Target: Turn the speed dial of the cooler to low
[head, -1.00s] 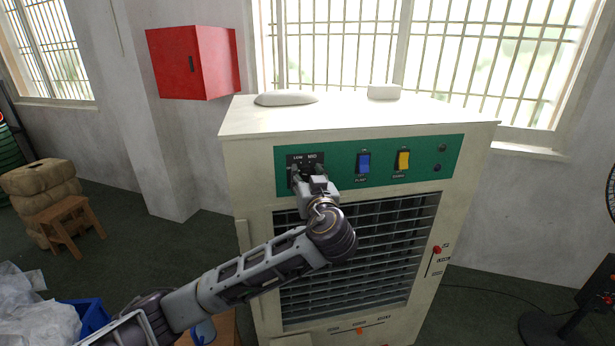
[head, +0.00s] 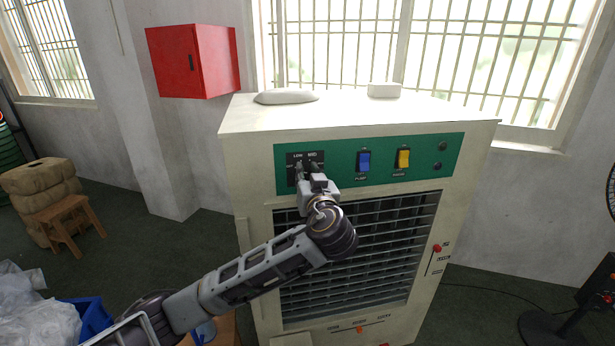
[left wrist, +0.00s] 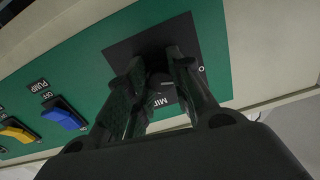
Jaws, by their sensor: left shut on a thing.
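The cooler (head: 262,170) is a cream box with a green control panel (head: 335,160). In the left wrist view the gripper (left wrist: 160,85) is shut on the dark speed dial (left wrist: 160,80), one finger on each side. The fingers hide most of the dial, so I cannot tell its setting. My right gripper is not in view.
A blue PUMP switch (head: 363,162) and a yellow switch (head: 403,158) sit right of the dial. A louvred grille (head: 390,240) is below. A white pouch (head: 286,97) and a small white box (head: 384,90) lie on the cooler top. A red cabinet (head: 190,62) hangs behind left.

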